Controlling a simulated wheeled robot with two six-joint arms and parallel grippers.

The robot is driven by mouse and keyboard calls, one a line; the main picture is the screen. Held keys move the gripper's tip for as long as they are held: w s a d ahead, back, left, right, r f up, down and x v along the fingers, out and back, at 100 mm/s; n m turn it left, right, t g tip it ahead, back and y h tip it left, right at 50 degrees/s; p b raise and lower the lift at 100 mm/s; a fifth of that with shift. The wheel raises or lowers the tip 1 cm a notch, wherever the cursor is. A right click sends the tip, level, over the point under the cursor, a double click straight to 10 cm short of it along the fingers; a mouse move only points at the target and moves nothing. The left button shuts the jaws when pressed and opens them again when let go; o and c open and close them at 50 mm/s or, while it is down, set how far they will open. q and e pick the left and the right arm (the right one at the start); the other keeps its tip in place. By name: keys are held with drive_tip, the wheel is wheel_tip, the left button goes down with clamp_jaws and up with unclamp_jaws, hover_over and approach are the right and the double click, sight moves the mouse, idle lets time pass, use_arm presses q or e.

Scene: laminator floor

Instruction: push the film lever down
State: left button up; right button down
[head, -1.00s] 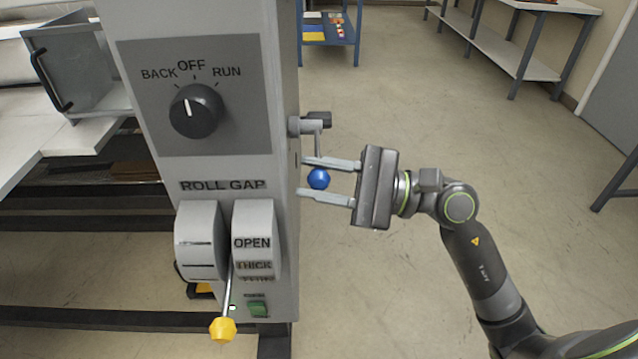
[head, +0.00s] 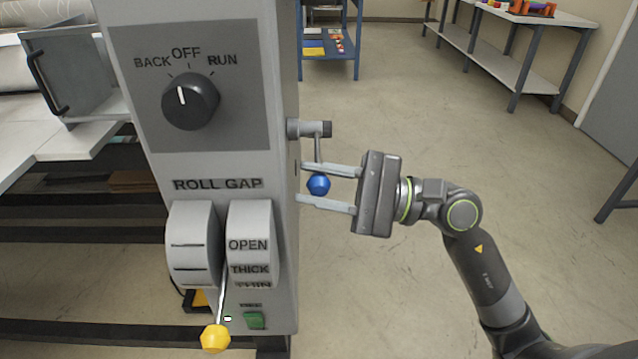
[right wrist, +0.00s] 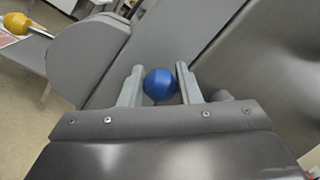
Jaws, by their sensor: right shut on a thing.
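The film lever, as I take it, is a short grey lever with a blue knob (head: 318,184) on the right side of the grey machine column. Its shaft (head: 317,150) hangs down from a grey pivot (head: 310,129). My right gripper (head: 310,183) comes in from the right and is shut on the blue knob, one finger above it and one below in the head view. The right wrist view also shows the blue knob (right wrist: 160,84) between the two fingertips. My left gripper is not in view.
The column front carries a black dial (head: 190,101) pointing near OFF and a roll gap lever with a yellow knob (head: 215,338), low in its slot. A green switch (head: 254,320) sits below. A blue shelf (head: 330,70) stands behind.

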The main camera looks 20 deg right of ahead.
drive_tip(key=shift+f, duration=0.3)
drive_tip(key=c, duration=1.2)
unclamp_jaws()
drive_tip(key=shift+o, duration=0.5)
drive_tip(key=shift+w+d, duration=0.1)
drive_tip(key=shift+w, duration=0.05)
drive_tip(key=shift+r, duration=0.15)
